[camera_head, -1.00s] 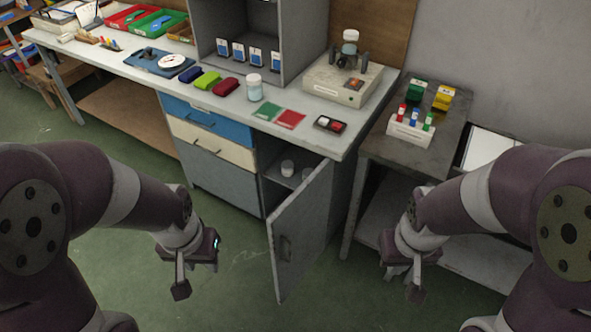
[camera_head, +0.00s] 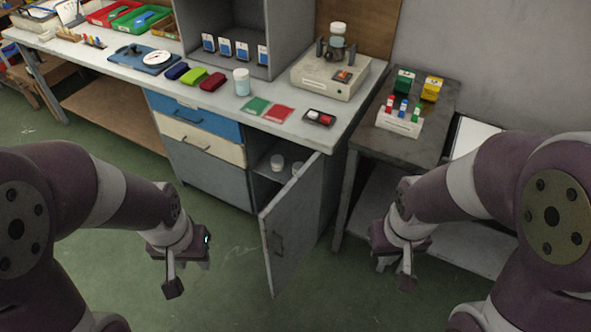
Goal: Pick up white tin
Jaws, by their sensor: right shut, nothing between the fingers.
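Two small whitish tins stand inside the open cupboard under the counter. One tin (camera_head: 277,161) is at the left and the other (camera_head: 297,167) is partly behind the door edge. A larger jar with a white lid (camera_head: 241,82) stands on the counter. I cannot tell for sure which of these is the white tin. My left gripper (camera_head: 172,288) hangs over the floor, left of the cupboard door and apart from everything; its finger gap is not clear. My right gripper (camera_head: 405,282) is shut and empty, right of the door, in front of the side table.
The grey cupboard door (camera_head: 290,230) swings out between my two grippers. A dark side table (camera_head: 430,135) with a rack of coloured tubes (camera_head: 399,122) stands at the right. Counter items include a beige device (camera_head: 325,82) and a red card (camera_head: 277,114). Green floor in front is clear.

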